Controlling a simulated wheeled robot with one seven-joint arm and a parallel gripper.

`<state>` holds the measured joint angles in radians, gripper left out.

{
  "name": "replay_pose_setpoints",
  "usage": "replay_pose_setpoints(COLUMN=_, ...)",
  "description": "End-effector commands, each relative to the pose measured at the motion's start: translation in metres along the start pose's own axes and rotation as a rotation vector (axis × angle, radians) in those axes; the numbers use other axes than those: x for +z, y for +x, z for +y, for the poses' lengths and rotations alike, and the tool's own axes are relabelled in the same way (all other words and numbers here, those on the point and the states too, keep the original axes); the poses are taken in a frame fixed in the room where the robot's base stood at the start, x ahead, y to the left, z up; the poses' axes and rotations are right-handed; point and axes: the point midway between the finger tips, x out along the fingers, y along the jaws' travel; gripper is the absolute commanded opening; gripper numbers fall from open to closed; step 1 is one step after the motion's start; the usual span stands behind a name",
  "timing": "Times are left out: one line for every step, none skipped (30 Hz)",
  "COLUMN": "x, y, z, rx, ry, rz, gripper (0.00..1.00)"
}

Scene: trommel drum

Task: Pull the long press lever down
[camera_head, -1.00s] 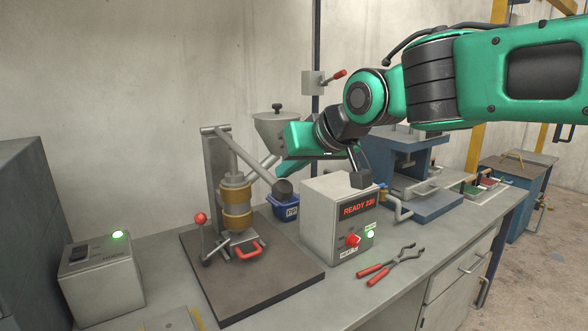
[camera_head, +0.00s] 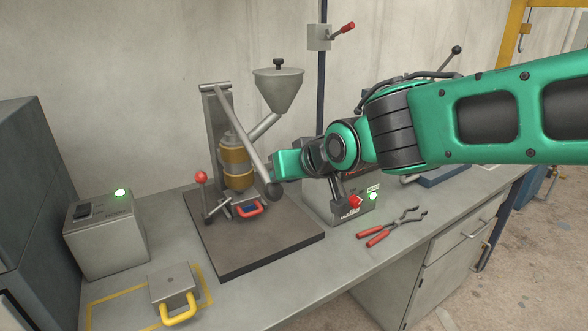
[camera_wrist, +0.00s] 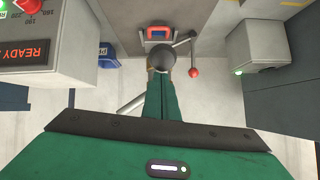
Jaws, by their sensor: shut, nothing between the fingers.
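The long press lever (camera_head: 240,135) is a grey bar. It slopes steeply down to the right from the top of the press post to a black ball knob (camera_head: 273,190). The press (camera_head: 237,160) has a brass-coloured barrel. My gripper (camera_head: 274,170) is shut and empty, at the upper right of the knob. In the wrist view, the closed green fingers (camera_wrist: 162,82) reach up to the dark knob (camera_wrist: 168,58) and overlap it. I cannot tell whether they touch it. Part of the bar (camera_wrist: 130,106) shows beside the fingers.
A control box (camera_head: 325,205) stands right of the press, partly behind my arm. Red-handled pliers (camera_head: 385,230) lie before it. A red-knobbed stick (camera_head: 202,178) stands left of the barrel, with a hopper (camera_head: 278,90) above. A grey switch box (camera_head: 105,235) is at left.

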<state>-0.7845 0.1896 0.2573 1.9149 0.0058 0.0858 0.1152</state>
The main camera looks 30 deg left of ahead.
Motion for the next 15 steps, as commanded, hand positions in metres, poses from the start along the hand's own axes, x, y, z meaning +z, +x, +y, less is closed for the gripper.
replay_pose_setpoints(x=0.020, y=0.009, z=0.002, rx=0.001, ry=0.004, rz=-0.041, gripper=0.00)
replay_pose_setpoints(x=0.020, y=0.009, z=0.003, rx=0.000, ry=0.004, rz=-0.043, gripper=0.00)
replay_pose_setpoints(x=0.020, y=0.010, z=0.003, rx=-0.001, ry=0.004, rz=-0.044, gripper=0.00)
replay_pose_setpoints(x=0.020, y=0.010, z=0.003, rx=-0.001, ry=0.005, rz=-0.045, gripper=0.00)
replay_pose_setpoints(x=0.020, y=0.011, z=0.003, rx=-0.002, ry=0.005, rz=-0.045, gripper=0.00)
replay_pose_setpoints(x=0.021, y=0.011, z=0.004, rx=-0.003, ry=0.006, rz=-0.046, gripper=0.00)
replay_pose_setpoints(x=0.021, y=0.011, z=0.004, rx=-0.003, ry=0.006, rz=-0.046, gripper=0.00)
replay_pose_setpoints(x=0.020, y=0.012, z=0.004, rx=-0.004, ry=0.006, rz=-0.046, gripper=0.00)
replay_pose_setpoints(x=0.020, y=0.012, z=0.005, rx=-0.004, ry=0.006, rz=-0.046, gripper=0.00)
replay_pose_setpoints(x=0.019, y=0.011, z=0.005, rx=-0.004, ry=0.006, rz=-0.045, gripper=0.00)
replay_pose_setpoints(x=0.017, y=0.011, z=0.005, rx=-0.004, ry=0.006, rz=-0.044, gripper=0.00)
replay_pose_setpoints(x=0.015, y=0.009, z=0.006, rx=-0.004, ry=0.007, rz=-0.043, gripper=0.00)
replay_pose_setpoints(x=0.012, y=0.007, z=0.006, rx=-0.004, ry=0.007, rz=-0.042, gripper=0.00)
replay_pose_setpoints(x=0.009, y=0.005, z=0.006, rx=-0.004, ry=0.007, rz=-0.039, gripper=0.00)
replay_pose_setpoints(x=0.004, y=0.002, z=0.006, rx=-0.003, ry=0.007, rz=-0.035, gripper=0.00)
